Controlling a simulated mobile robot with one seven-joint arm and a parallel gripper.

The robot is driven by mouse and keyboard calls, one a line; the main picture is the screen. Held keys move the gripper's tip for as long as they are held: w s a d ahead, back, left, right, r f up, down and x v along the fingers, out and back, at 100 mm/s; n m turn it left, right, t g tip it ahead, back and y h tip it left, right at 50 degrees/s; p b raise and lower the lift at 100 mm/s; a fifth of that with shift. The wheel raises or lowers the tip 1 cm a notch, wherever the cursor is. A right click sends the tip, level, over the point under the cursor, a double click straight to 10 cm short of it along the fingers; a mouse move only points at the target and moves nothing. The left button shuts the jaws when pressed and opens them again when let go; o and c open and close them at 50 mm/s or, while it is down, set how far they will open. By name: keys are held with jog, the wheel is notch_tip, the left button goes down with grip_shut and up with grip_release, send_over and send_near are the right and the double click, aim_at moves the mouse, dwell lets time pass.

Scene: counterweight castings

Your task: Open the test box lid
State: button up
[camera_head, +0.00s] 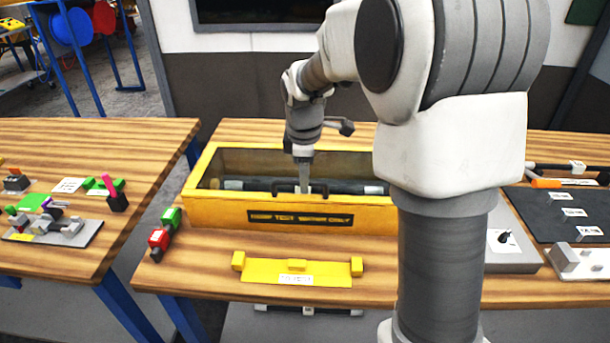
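The yellow test box (225,213) stands on the wooden bench in the middle of the view, with a dark label strip on its front wall. Its top looks like a see-through panel or an opening, and a dark bar with pale ends (350,188) shows inside. I cannot tell for sure whether a clear lid covers it. A dark handle (283,187) sits near the front top edge of the box. My gripper (304,188) points down at this handle, with its fingertips at or very near it. I cannot tell whether the fingers are closed on it. My arm hides the box's right end.
A yellow bracket plate (262,270) lies in front of the box. A grey unit (512,250) and a dark mat (560,215) lie on the right. A gap separates the left table (110,150).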

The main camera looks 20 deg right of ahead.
grip_shut()
jog(key=shift+r, duration=0.1)
dwell(1.2)
